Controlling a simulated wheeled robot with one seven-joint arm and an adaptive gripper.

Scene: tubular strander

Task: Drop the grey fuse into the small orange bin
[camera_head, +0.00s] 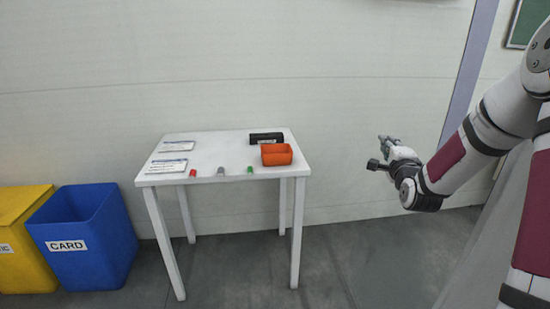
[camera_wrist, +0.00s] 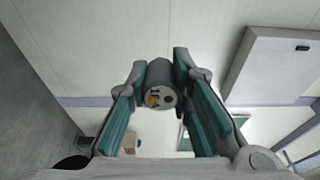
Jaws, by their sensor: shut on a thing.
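The small grey fuse (camera_head: 221,171) lies near the front edge of the white table, between a red piece and a green piece. The small orange bin (camera_head: 276,160) stands at the table's right side, behind the green piece. My gripper (camera_head: 379,153) is in the air to the right of the table, well apart from both. In the wrist view my gripper (camera_wrist: 160,86) is shut on a grey cylinder (camera_wrist: 161,82) with a yellow mark and a dark spot on its end. This cylinder is hard to make out in the head view.
The white table (camera_head: 215,145) also holds the red piece (camera_head: 193,173), the green piece (camera_head: 250,170), a black box (camera_head: 266,138) behind the bin, and two labelled flat items (camera_head: 166,166). Blue (camera_head: 85,240) and yellow (camera_head: 22,240) floor bins stand left. Air between gripper and table is clear.

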